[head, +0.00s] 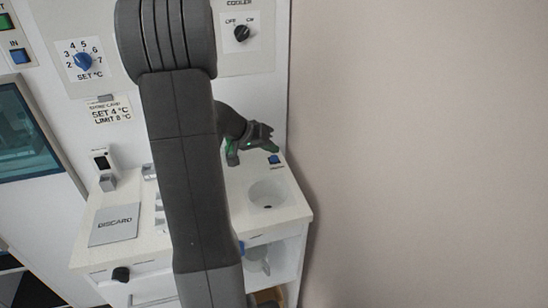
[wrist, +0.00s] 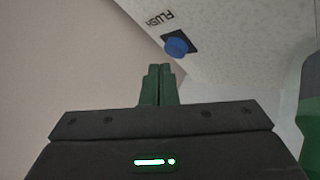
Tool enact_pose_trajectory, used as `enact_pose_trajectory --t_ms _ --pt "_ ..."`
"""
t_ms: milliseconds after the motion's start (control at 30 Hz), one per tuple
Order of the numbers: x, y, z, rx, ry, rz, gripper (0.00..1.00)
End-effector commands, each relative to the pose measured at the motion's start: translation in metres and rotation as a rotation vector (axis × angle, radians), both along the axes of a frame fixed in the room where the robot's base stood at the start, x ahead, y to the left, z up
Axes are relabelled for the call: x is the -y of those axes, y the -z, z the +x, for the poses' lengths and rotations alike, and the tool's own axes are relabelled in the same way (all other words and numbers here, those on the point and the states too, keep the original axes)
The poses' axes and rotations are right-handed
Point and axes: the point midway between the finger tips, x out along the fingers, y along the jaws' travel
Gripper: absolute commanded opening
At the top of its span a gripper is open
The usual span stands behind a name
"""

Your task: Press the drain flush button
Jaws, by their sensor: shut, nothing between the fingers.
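The drain flush button is a blue button on a dark base. It shows in the head view (head: 274,159) at the back right of the white counter, behind the round drain basin (head: 267,194). In the wrist view the button (wrist: 177,46) sits just beyond and slightly right of my fingertips, with the word FLUSH printed beside it. My gripper (wrist: 158,70) has its green fingers shut together and empty. In the head view my gripper (head: 255,147) is above the back of the counter, left of the button. I cannot tell the exact gap between fingertips and button.
A grey DISCARD plate (head: 115,224) lies on the counter's left side. A small device (head: 104,164) stands at the back left. The COOLER knob (head: 242,33) and blue SET dial (head: 83,61) are on the back panel. A bare wall (head: 430,150) bounds the right.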

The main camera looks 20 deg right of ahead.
Motion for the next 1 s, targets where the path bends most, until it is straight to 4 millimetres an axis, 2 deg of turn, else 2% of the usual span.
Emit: enact_pose_trajectory --t_ms 467,1000 --pt "-0.0001 0.0092 0.0001 0.002 0.000 0.000 0.00" --pt "0.0000 0.0089 -0.0001 0.000 0.000 0.000 0.00"
